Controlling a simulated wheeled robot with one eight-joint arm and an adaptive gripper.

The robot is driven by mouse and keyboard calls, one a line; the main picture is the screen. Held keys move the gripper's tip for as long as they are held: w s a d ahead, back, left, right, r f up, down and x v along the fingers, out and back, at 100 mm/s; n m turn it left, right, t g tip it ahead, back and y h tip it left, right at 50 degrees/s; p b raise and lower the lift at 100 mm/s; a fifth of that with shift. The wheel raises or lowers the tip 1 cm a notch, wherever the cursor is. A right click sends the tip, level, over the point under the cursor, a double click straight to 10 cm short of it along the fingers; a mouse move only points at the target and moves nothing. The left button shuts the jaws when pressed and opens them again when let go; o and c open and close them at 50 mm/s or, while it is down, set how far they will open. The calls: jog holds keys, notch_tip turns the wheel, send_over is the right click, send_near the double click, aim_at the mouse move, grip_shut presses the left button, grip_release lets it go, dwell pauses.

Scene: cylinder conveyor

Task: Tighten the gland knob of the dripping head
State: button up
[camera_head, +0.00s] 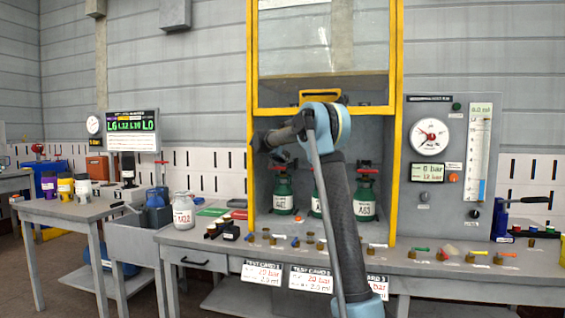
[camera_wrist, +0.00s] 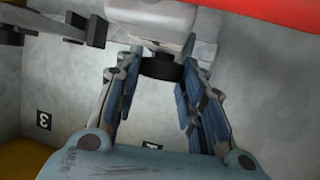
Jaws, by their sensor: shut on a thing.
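Three green cylinders with red-topped heads stand in the yellow-framed cabinet: a left one (camera_head: 283,193), a middle one (camera_head: 316,205) partly behind my arm, and a right one (camera_head: 364,198). My gripper reaches into the cabinet at the left cylinder's head; its fingers are hard to make out there. In the wrist view my gripper (camera_wrist: 160,85) has its two fingers on either side of a black round knob (camera_wrist: 161,68), shut on it. The knob sits against a pale grey valve body (camera_wrist: 155,20). A red part (camera_wrist: 270,10) shows at the upper right. No drip is visible.
The cabinet's yellow frame (camera_head: 398,130) and raised glass surround my arm. Small fittings lie along the bench front (camera_head: 430,268). A gauge panel (camera_head: 455,110) stands at right. A grey-white cylinder (camera_head: 183,212) stands outside at left. A dark fitting (camera_wrist: 75,28) is beside my left finger.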

jog(key=shift+a, duration=0.1)
dwell(0.5)
jog(key=o, duration=1)
jog(key=shift+o, duration=0.2)
jog(key=v, duration=1.1)
jog(key=shift+s+a+r, duration=0.15)
jog(key=shift+s+a, duration=0.05)
jog(key=shift+a, duration=0.2)
